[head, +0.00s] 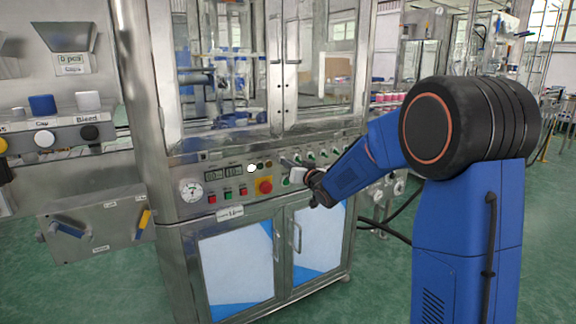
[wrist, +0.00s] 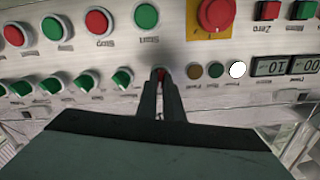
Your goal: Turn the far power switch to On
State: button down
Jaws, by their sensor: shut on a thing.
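The metal control panel (head: 225,188) of the crimping machine carries a row of rotary switches. In the wrist view, where the panel appears upside down, my gripper (wrist: 160,74) is shut on a small switch with a bit of red showing between the fingertips. This switch is beside the small indicator lights (wrist: 216,69). The fingers hide most of it, so its label and setting cannot be read. In the head view my gripper (head: 285,162) reaches the panel just right of the lights, partly hidden by my wrist. Several green switches (wrist: 122,79) continue the row.
A red emergency knob (head: 264,186) on a yellow plate sits close by, with red and green push buttons (wrist: 97,21) in the same row. One white light (wrist: 237,69) is bright beside two digital displays (wrist: 285,66). Cabinet doors (head: 236,268) are below, glass doors above.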

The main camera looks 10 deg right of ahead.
jog(key=shift+m, duration=1.6)
jog(key=shift+f, duration=0.1)
jog(key=c, duration=1.9)
grip_release()
jog(key=shift+d, duration=0.1)
jog(key=v, duration=1.7)
jog(key=shift+s, duration=0.2)
